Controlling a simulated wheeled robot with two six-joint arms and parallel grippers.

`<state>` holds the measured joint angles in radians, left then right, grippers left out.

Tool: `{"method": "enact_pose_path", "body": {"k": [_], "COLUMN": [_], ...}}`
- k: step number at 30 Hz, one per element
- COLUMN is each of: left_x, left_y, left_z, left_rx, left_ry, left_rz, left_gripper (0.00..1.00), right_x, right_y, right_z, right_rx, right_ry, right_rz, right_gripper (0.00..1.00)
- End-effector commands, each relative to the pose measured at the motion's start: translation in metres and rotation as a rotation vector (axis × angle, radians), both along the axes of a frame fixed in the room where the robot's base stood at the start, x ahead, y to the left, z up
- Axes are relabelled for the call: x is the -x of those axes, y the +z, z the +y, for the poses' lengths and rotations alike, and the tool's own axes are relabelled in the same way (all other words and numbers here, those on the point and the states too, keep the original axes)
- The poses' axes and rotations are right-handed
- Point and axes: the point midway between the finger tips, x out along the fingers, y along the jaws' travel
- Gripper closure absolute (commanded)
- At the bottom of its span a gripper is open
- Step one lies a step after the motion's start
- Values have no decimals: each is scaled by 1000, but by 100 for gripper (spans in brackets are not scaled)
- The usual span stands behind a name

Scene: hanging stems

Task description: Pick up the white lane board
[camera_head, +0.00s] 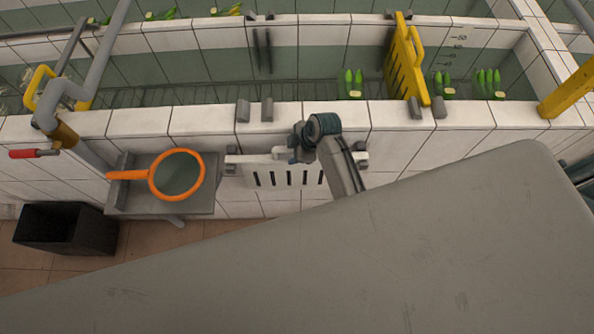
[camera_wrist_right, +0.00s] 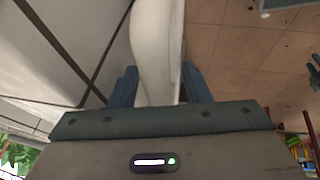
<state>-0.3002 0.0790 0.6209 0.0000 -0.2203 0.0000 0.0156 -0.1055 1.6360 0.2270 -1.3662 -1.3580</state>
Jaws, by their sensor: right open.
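The white lane board (camera_head: 265,177), a pale plate with dark slots, hangs upright on the front of the tiled wall, between brackets at its two sides. The arm hides part of the board's right end. My left gripper is not in view.
A grey shelf (camera_head: 150,208) with an orange-rimmed net (camera_head: 178,175) is left of the board. A black bin (camera_head: 67,228) stands on the floor. A yellow slotted board (camera_head: 406,65) stands in the basin behind. A grey surface (camera_head: 400,250) fills the foreground.

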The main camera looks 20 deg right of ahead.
Motion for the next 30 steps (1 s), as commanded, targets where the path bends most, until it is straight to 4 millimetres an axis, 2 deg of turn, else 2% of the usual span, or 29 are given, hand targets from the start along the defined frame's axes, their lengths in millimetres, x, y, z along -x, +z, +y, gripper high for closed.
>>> {"method": "enact_pose_path", "body": {"k": [15,21,22,30], "left_x": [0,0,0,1], "left_y": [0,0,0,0], "left_z": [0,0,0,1], "left_rx": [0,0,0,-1], "left_ry": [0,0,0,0], "left_rz": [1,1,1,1], "left_gripper": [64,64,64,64], "right_x": [0,0,0,-1], "right_y": [-4,-3,-3,-2], "right_z": [0,0,0,0], "right_rx": [0,0,0,0], "right_ry": [0,0,0,0], "right_rz": [0,-1,-1,-4], "right_gripper": [57,96,100,100]}}
